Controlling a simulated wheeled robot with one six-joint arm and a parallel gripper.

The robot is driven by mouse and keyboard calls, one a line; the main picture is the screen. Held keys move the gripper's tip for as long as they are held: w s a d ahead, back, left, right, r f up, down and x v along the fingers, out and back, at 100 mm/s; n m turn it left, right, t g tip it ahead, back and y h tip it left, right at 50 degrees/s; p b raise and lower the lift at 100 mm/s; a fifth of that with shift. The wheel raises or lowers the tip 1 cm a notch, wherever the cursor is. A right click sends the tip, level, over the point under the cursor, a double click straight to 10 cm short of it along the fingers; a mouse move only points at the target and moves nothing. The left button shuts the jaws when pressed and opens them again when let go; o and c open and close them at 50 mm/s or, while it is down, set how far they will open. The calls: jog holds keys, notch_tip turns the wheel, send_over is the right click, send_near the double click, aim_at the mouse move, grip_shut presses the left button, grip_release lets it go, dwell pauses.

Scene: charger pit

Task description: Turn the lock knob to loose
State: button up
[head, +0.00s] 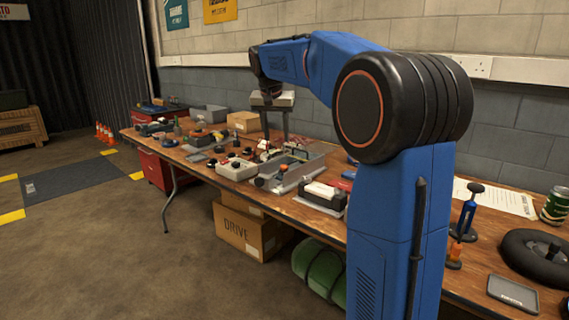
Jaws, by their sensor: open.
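Several small dark knobs sit on the workbench, and I cannot tell at this size which is the lock knob. One black knob (236,165) stands on a beige box (238,174). Knob markings are too small to read. My gripper (276,130) hangs from the end of my blue arm, fingers pointing down and apart, with nothing seen between them. In the picture it is above and behind the beige box and the fixture; it appears clear of both.
The wooden workbench (330,203) runs along the block wall. A cardboard box (243,121) and small tools crowd its far half. A black-and-white item (322,194) lies near the front edge. A tyre (535,255) and green can (556,205) are at right. Open floor lies left.

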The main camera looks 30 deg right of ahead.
jog(key=w+d+m, duration=0.1)
jog(key=w+d, duration=0.2)
jog(key=w, duration=0.2)
send_near(284, 166)
jog(key=shift+h, duration=0.3)
jog(key=x, duration=0.7)
jog(key=shift+w+a+f, duration=0.1)
jog(key=shift+f, duration=0.25)
jog(key=c, duration=1)
